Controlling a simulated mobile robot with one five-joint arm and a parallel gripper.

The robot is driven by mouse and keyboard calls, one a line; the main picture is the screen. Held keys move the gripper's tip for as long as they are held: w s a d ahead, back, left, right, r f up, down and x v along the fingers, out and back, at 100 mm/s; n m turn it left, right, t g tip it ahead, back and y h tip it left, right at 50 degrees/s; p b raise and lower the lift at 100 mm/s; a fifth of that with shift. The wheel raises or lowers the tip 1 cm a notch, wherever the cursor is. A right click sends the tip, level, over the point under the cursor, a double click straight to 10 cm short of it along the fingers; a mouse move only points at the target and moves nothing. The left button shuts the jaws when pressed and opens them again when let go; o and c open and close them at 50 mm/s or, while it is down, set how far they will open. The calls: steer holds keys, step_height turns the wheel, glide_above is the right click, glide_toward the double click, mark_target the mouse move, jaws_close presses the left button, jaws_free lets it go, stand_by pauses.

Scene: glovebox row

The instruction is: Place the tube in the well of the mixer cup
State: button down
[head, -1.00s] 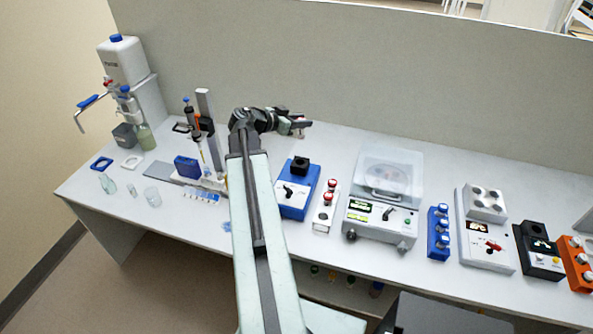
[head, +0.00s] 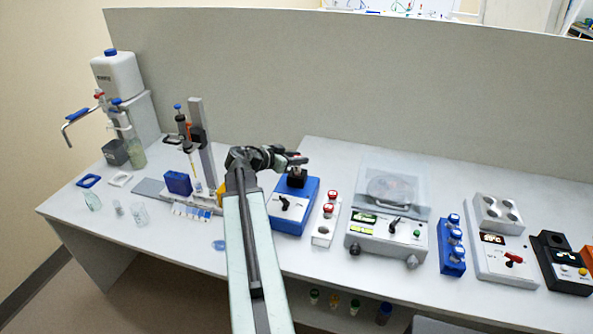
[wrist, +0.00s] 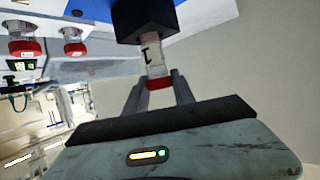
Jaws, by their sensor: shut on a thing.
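The blue mixer (head: 293,219) stands on the bench with a black cup (head: 297,180) on top. My gripper (head: 299,159) is just above the cup in the head view. In the wrist view my gripper (wrist: 159,88) is shut on a clear tube (wrist: 154,57) with a red cap and a black mark. The fingers hold it at the cap. The tube's far end meets the black cup (wrist: 143,18); I cannot tell whether it is inside the well. The well's opening is hidden.
A pipette stand (head: 199,137) is to the left. The back wall (head: 320,85) rises behind the bench.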

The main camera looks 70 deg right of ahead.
step_height(320, 180, down, 3)
steer(key=shift+r+b, duration=0.15)
steer(key=shift+b, duration=0.5)
steer(key=shift+r, duration=0.25)
steer(key=shift+f, duration=0.15)
steer(key=c, duration=1.5)
jaws_free()
steer(key=shift+f, duration=0.1)
steer(key=o, duration=0.4)
steer(key=shift+o, duration=0.2)
